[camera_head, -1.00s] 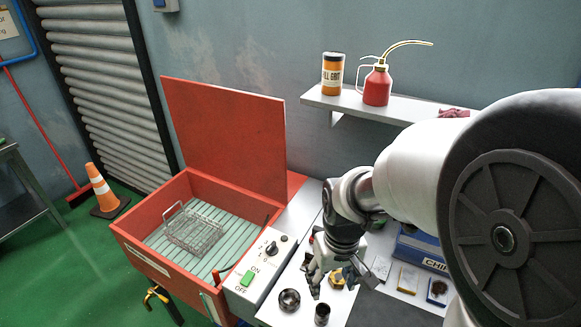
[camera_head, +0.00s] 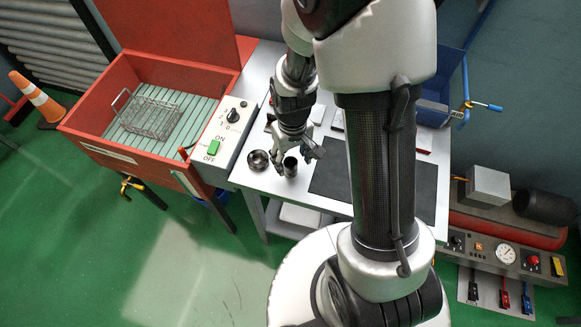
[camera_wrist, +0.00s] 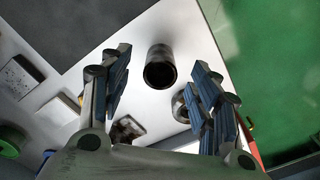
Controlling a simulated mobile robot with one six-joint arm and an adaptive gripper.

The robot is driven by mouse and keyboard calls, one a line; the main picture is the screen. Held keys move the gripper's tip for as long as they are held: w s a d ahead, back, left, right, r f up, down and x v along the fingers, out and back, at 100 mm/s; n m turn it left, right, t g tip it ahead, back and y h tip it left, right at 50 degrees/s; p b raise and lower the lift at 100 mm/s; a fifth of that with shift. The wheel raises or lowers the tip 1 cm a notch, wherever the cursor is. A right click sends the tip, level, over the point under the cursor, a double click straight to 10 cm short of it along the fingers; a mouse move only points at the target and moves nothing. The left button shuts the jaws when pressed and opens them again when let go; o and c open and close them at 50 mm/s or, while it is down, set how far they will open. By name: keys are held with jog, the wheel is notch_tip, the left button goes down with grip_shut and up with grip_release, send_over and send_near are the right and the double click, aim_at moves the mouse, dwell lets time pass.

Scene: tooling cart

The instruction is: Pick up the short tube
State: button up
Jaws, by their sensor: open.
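The short tube (camera_head: 290,166) is a dark metal cylinder standing upright on the white cart top near its front edge. In the wrist view the tube (camera_wrist: 160,68) shows its dark open end, between and a little beyond my fingertips. My gripper (camera_head: 294,146) is open and empty, just above and behind the tube in the head view. In the wrist view the blue-padded fingers of my gripper (camera_wrist: 160,80) stand wide apart, one on each side of the tube. No finger visibly touches it.
A dark metal ring (camera_head: 258,160) sits close left of the tube and shows near the right-hand finger (camera_wrist: 180,106). A switch box (camera_head: 222,135) and red washer bin (camera_head: 95,95) stand further left. A dark mat (camera_head: 330,178) lies right. Small flat boxes (camera_wrist: 20,76) lie left in the wrist view.

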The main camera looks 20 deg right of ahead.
aim_at(291, 162)
jog(key=f, duration=0.1)
jog(key=f+b, duration=0.1)
jog(key=f, duration=0.1)
jog(key=f+b, duration=0.1)
jog(key=f, duration=0.1)
jog(key=shift+w+a+f, duration=0.15)
jog(key=shift+w+f, duration=0.05)
jog(key=shift+w, duration=0.05)
jog(key=shift+r, duration=0.1)
jog(key=c, duration=1.3)
